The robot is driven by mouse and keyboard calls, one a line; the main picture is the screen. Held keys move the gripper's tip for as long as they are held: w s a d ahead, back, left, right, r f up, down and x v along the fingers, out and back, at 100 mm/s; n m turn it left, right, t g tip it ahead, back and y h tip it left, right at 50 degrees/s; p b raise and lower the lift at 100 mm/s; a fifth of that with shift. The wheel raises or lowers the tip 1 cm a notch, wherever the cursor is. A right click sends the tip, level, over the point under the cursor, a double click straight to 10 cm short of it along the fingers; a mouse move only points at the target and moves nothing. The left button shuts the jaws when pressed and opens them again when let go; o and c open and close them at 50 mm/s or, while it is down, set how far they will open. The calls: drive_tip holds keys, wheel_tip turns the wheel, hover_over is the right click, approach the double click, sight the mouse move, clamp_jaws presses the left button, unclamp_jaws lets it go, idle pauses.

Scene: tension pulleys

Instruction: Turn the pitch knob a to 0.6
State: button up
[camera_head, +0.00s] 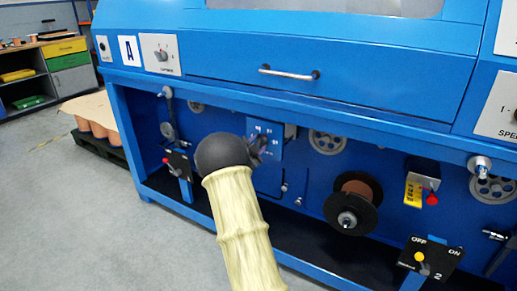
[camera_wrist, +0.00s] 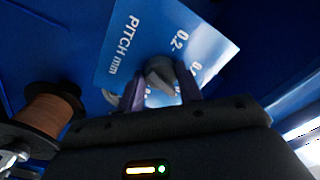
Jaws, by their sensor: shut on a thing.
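The pitch knob (camera_wrist: 158,72) is a small grey knob on a blue panel (camera_wrist: 128,48) lettered "PITCH mm" in the wrist view. White scale marks show around it; one reads 0.2, and others are partly hidden or blurred. My gripper (camera_wrist: 161,88) has its two dark fingers on either side of the knob, shut on it. I cannot tell which mark the knob points to. In the head view my gripper (camera_head: 258,146) reaches the small blue panel (camera_head: 270,160), and the knob is hidden behind it.
A copper wire spool (camera_head: 357,188) is right of the panel; it also shows in the wrist view (camera_wrist: 50,112). A black OFF/ON switch box (camera_head: 430,256) stands lower right. The blue machine hood with a handle (camera_head: 288,74) overhangs above. A black switch plate (camera_head: 178,165) is at left.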

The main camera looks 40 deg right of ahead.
drive_tip(key=shift+m+b, duration=0.65)
drive_tip(key=shift+m, duration=0.55)
drive_tip(key=o, duration=1)
drive_tip(key=shift+a, duration=0.1)
drive_tip(key=p+v, duration=0.4)
drive_tip(key=v, duration=1.3)
drive_tip(key=shift+a+p, duration=0.15)
drive_tip(key=shift+p, duration=0.25)
